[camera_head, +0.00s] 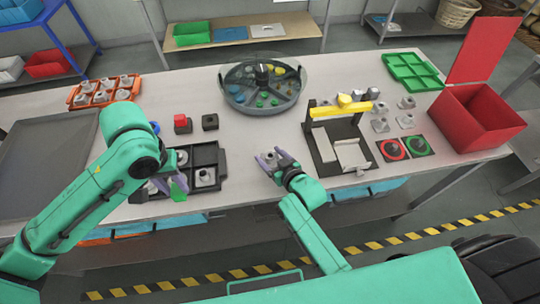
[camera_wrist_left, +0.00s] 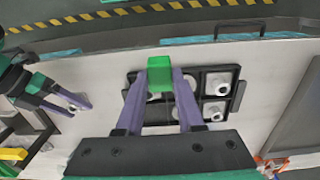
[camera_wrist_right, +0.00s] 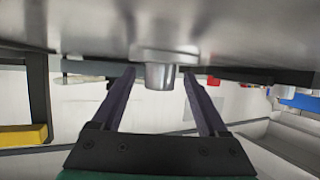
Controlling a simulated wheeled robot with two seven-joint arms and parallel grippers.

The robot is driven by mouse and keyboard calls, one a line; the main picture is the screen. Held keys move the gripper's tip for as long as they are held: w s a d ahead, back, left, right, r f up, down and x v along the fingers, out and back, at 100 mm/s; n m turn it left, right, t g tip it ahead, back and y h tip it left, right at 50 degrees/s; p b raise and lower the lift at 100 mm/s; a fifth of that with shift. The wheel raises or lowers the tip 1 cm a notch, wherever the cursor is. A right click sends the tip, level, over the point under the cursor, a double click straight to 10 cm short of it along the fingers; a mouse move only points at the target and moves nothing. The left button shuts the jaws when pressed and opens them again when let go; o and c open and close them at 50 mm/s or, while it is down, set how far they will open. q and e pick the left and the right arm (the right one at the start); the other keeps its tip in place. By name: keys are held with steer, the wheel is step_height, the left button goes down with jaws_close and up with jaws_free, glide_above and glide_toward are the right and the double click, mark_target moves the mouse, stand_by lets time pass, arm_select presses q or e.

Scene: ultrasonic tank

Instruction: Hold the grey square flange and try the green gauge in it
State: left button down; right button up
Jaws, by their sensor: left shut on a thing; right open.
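My left gripper (camera_head: 172,185) is shut on the green gauge (camera_head: 179,190) and holds it over the black compartment tray (camera_head: 222,160). In the left wrist view the gauge (camera_wrist_left: 160,66) sits between the fingertips, with the tray (camera_wrist_left: 238,103) and several grey flanges (camera_wrist_left: 213,111) behind it. My right gripper (camera_head: 272,160) is open, low over the middle of the table. In the right wrist view a grey square flange (camera_wrist_right: 160,72) with a round boss lies between the open fingertips, with gaps showing on both sides. That view is upside down.
A yellow-topped stand (camera_head: 340,110) with a pale plate is right of my right gripper. Red and green pads (camera_head: 392,149) and a red box (camera_head: 480,115) lie right.

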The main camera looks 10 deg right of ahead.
arm_select(q)
steer(key=shift+d, duration=0.1)
arm_select(e)
jaws_close()
stand_by(0.3)
steer(key=shift+w, duration=0.1)
arm_select(q)
steer(key=w+d, duration=0.6)
steer(key=d, duration=0.6)
steer(key=w+d, duration=0.7)
steer(key=d, duration=0.6)
arm_select(e)
steer(key=shift+d, duration=0.1)
arm_select(q)
steer(key=shift+s+a+f, duration=0.1)
steer(key=shift+s+f, duration=0.05)
steer(key=shift+f, duration=2.55)
